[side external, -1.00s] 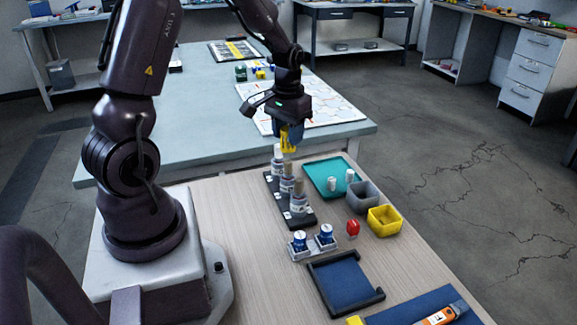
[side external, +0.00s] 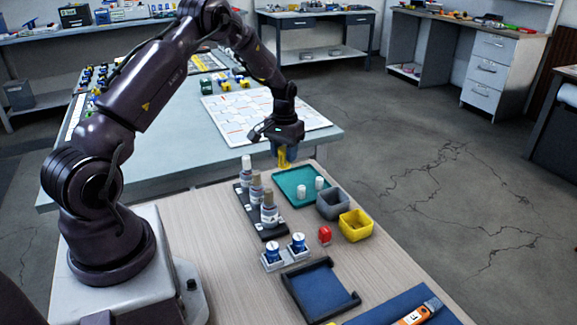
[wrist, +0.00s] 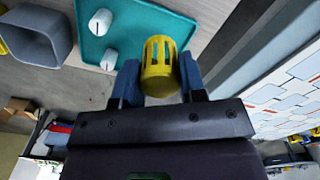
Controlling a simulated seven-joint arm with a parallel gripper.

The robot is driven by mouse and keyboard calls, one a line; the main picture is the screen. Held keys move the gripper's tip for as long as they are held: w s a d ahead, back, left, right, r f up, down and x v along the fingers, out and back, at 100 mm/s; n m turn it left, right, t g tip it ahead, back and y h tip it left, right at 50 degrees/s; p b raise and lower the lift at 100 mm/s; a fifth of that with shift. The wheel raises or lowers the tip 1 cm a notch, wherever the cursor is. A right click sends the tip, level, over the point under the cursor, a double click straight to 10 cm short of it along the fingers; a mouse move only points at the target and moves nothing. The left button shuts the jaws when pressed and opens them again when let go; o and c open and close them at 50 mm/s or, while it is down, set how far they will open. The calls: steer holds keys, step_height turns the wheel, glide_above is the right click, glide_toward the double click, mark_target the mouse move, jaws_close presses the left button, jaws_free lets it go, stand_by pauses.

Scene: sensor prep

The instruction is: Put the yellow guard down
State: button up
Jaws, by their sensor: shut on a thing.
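The yellow guard (wrist: 160,68) is a slotted, cage-like cylinder. In the wrist view it sits between the two blue fingers of my gripper (wrist: 158,82), which is shut on it. In the side view my gripper (side external: 284,156) points down and holds the guard (side external: 284,160) at the far edge of the teal tray (side external: 290,198). The guard appears above or over the tray's far end; I cannot tell whether it touches. In the wrist view the teal tray (wrist: 185,25) lies behind the guard.
Two white cylinders (side external: 319,183) stand on the tray's right part. A grey bin (side external: 333,206) and a yellow bin (side external: 355,227) are beside it. A dark rack (side external: 252,211) with several bottles is at the left. A blue-capped pair (side external: 285,257) and a red item (side external: 325,235) are nearer.

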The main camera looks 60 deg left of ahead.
steer(key=shift+w+a+f, duration=0.3)
steer(key=shift+w+f, duration=0.1)
steer(key=shift+f, duration=0.2)
steer(key=shift+w+a+f, duration=0.25)
steer(key=shift+w+f, duration=0.15)
steer(key=shift+f, duration=0.15)
steer(key=shift+w+a+f, duration=0.1)
steer(key=shift+w+f, duration=0.05)
steer(key=shift+f, duration=1.6)
steer(key=shift+f, duration=0.15)
steer(key=o, duration=0.7)
